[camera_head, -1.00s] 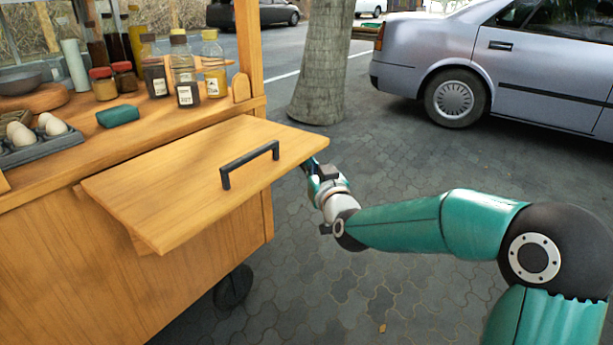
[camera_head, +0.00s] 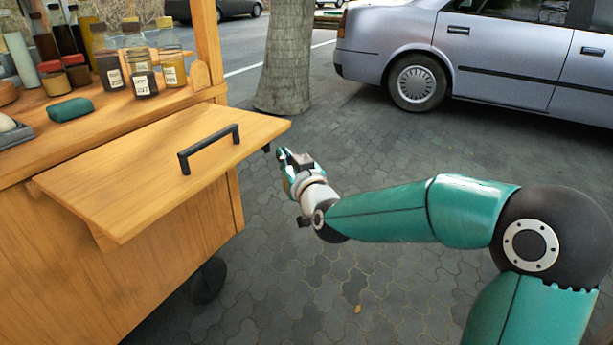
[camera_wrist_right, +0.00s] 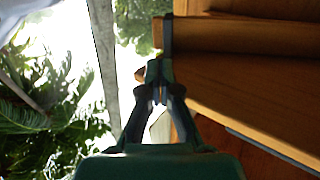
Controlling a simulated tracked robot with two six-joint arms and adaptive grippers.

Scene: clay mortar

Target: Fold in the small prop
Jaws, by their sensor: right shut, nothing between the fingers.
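A wooden flap (camera_head: 170,165) with a dark handle (camera_head: 208,150) stands out from the cart's side. A small dark piece (camera_head: 266,148), perhaps the prop's end, shows just below the flap's right corner. In the right wrist view a dark upright bar (camera_wrist_right: 167,36) lies against the wooden edge, just beyond my fingertips. My right gripper (camera_head: 282,154) is shut and empty, right of and below the flap's corner. It also shows in the right wrist view (camera_wrist_right: 160,88); I cannot tell whether it touches the bar. My left gripper is out of view.
The wooden cart (camera_head: 170,275) carries jars (camera_head: 140,75) and a green block (camera_head: 70,109) on its counter. A tree trunk (camera_head: 285,60) and a silver car (camera_head: 480,50) stand behind. Paving right of the cart is open.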

